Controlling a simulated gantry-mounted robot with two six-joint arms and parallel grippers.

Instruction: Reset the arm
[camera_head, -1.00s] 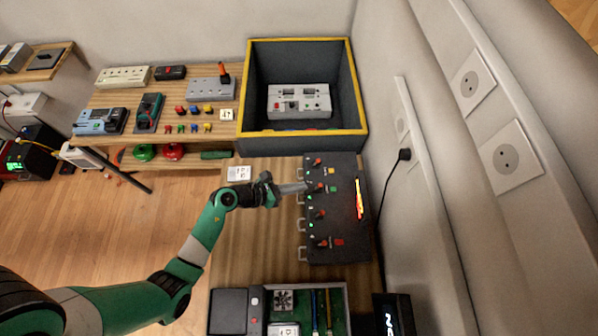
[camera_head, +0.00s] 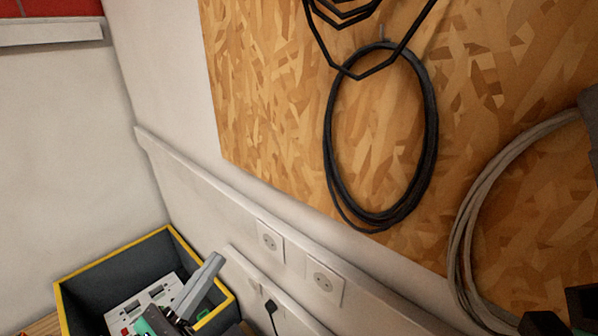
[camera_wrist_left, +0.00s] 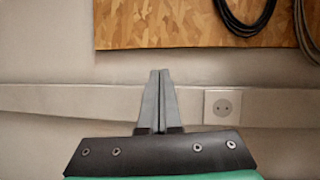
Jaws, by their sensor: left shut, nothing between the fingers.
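My left gripper (camera_head: 213,264) is raised at the lower left of the head view, in front of the yellow-rimmed dark box, with its grey fingers pointing up and right. In the left wrist view, its two grey fingers (camera_wrist_left: 159,74) are pressed together with nothing between them. They point at the bare wall below the wooden board.
The dark box (camera_head: 84,277) holds a white socket panel (camera_head: 150,298). Wall sockets (camera_head: 271,241) and a plugged-in black cord (camera_head: 271,305) are right of the gripper. A wooden board (camera_head: 270,110) carries a black cable coil (camera_head: 330,150) and a grey coil (camera_head: 462,232).

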